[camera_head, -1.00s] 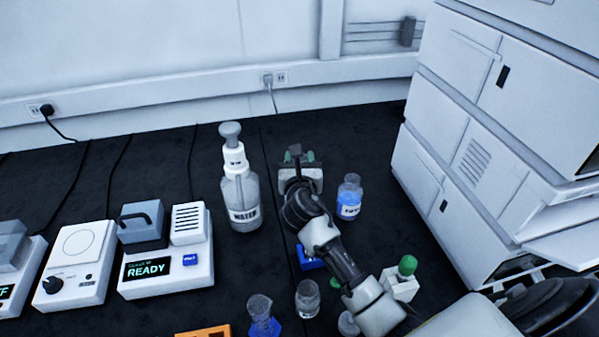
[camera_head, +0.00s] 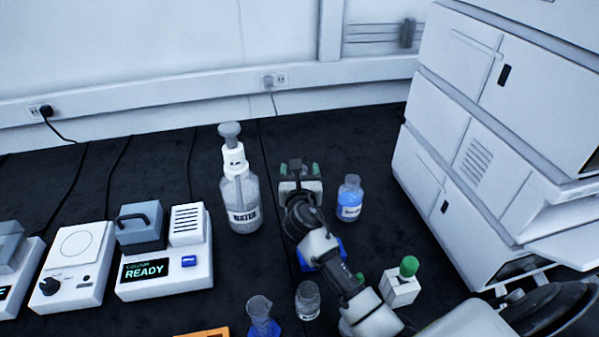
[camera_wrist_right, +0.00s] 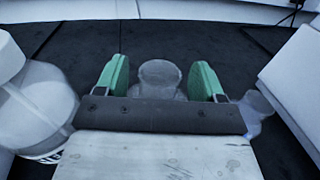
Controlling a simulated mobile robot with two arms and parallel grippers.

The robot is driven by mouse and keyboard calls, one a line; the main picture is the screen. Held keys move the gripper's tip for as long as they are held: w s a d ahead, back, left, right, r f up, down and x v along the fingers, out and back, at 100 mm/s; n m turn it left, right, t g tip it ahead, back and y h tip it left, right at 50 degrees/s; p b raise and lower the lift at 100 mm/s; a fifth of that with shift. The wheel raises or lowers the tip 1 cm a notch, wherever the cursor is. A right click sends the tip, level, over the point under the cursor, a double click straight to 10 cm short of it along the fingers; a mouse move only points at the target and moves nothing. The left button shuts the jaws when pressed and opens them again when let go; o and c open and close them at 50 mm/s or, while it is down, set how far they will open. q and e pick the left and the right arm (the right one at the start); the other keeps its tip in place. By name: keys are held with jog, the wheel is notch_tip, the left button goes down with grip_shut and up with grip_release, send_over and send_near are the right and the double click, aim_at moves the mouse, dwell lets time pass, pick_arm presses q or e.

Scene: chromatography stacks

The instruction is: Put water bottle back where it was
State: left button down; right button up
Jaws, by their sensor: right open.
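A tall clear bottle labelled WATER (camera_head: 242,208), with a white collar and grey top, stands upright on the dark bench in the head view. A large bottle at the left edge of the right wrist view (camera_wrist_right: 38,108) appears to be the same one. My right gripper (camera_head: 301,170) is just right of it, with open green-padded fingers. In the wrist view, a clear, round-topped vessel (camera_wrist_right: 158,80) shows between or just beyond the fingers (camera_wrist_right: 160,78), with gaps on both sides. Its lower part is hidden by the gripper. My left gripper is out of view.
A small bottle with blue liquid (camera_head: 350,199) stands right of the gripper. White stacked instruments (camera_head: 470,150) rise at the right. Small glassware (camera_head: 307,300) and a green-topped white block (camera_head: 401,285) are nearer. Bench devices (camera_head: 165,262) fill the left.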

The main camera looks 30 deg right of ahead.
jog(key=shift+r, duration=0.1)
jog(key=shift+s+a, duration=0.1)
jog(key=shift+s, duration=0.05)
jog(key=v, duration=1.1)
jog(key=shift+s, duration=0.3)
jog(key=shift+s, duration=0.1)
